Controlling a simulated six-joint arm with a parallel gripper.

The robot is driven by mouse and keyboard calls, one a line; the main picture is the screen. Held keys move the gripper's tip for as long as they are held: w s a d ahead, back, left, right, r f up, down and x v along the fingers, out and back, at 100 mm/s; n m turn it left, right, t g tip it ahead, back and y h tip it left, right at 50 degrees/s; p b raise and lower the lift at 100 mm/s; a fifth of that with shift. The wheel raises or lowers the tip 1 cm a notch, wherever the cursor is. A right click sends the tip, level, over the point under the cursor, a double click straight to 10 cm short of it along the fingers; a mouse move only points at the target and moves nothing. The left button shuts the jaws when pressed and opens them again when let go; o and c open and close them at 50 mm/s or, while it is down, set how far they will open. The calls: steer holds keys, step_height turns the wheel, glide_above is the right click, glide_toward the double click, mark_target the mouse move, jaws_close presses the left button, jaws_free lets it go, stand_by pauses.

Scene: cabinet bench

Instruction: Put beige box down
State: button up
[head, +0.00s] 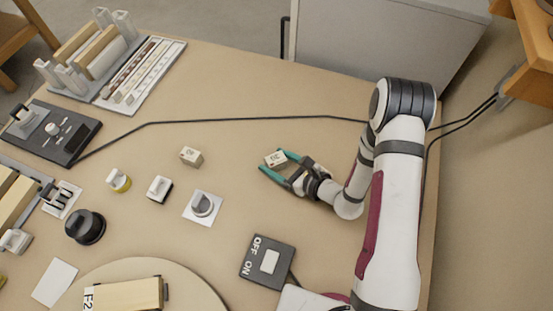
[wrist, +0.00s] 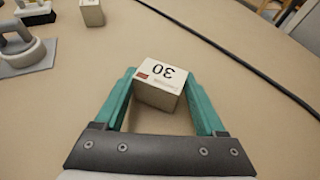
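The beige box (head: 275,158) is a small block with a printed top, between the teal fingers of my gripper (head: 279,165) on the right half of the bench. In the wrist view the beige box (wrist: 161,84) shows the number 30 and a small red-brown patch on top. The fingers of my gripper (wrist: 160,88) press against its left and right sides near their tips. The box looks roughly level. Whether its underside touches the bench is hidden.
A second beige block (head: 191,156) stands to the left and shows in the wrist view (wrist: 92,12). A round knob on a white plate (head: 203,207) and an OFF/ON switch box (head: 267,261) are nearby. A black cable (head: 250,118) crosses behind. Bare bench surrounds the gripper.

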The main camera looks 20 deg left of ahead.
steer(key=o, duration=0.4)
steer(key=shift+r, duration=0.1)
steer(key=v, duration=0.8)
steer(key=r+v, duration=0.1)
steer(key=v, duration=0.3)
steer(key=shift+r, duration=0.1)
steer(key=s+a+r+n+g+h, duration=0.1)
steer(key=s+a+r+n+g, duration=0.1)
steer(key=s+r+n+g, duration=0.75)
steer(key=s+d+r+n+t+h, duration=0.1)
steer(key=s+d+r+n+h, duration=0.1)
steer(key=d+h, duration=0.1)
steer(key=s+d+r+n+t+h, duration=0.1)
steer(key=s+d+r+n+h, duration=0.1)
steer(key=d+n+h, duration=0.1)
steer(key=s+d+r+n+t+h, duration=0.2)
steer(key=s+d+h, duration=0.1)
steer(key=d, duration=0.2)
steer(key=shift+s+d+r+n+h, duration=0.1)
steer(key=shift+d+r+n+h, duration=0.15)
steer(key=shift+d+r+h, duration=0.15)
